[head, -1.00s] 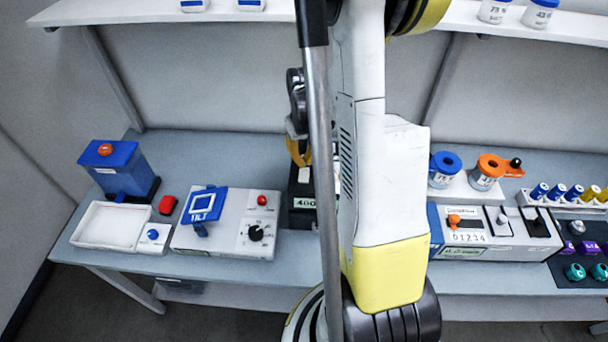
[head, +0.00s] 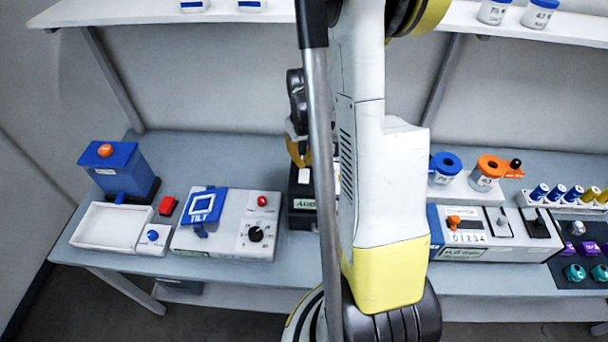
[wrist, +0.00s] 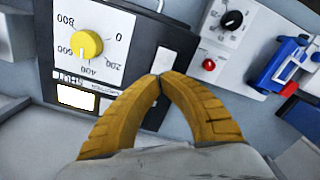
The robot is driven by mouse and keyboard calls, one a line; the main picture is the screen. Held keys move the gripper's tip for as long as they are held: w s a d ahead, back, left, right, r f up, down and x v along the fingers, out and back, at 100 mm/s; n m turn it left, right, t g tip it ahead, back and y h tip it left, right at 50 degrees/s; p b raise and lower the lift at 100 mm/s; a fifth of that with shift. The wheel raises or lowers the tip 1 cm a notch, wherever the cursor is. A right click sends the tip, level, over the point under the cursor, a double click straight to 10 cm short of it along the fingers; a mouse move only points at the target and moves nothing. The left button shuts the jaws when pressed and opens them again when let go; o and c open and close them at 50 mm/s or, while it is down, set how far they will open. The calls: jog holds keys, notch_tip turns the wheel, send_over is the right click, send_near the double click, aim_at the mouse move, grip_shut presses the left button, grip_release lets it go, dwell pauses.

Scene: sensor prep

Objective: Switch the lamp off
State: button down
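My gripper (wrist: 160,76) has its two yellow fingers together at the tips, with nothing visible between them. In the wrist view the tips are at the lower end of a white rocker switch (wrist: 165,64) on a dark box (wrist: 137,60); whether they touch it is unclear. The box has a white dial panel with a yellow knob (wrist: 86,44) and a bright pale window (wrist: 75,98). I cannot tell for certain whether this window is the lamp. In the head view my arm hides much of the box, but the switch (head: 304,175) shows just below the fingers.
Left of the dark box is a white unit with a black knob (head: 256,234), a red button or light (head: 262,201) and a blue tilted plate (head: 203,207). A white tray (head: 78,243) stands farther left. Another control unit (head: 465,255) and a vial rack (head: 531,200) are right.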

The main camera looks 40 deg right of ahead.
aim_at(304, 171)
jog(key=shift+f+b, duration=1.7)
jog(key=shift+f, duration=0.1)
dwell(0.7)
jog(key=shift+r, duration=0.1)
jog(key=shift+r+p, duration=2.2)
jog(key=shift+r, duration=1.25)
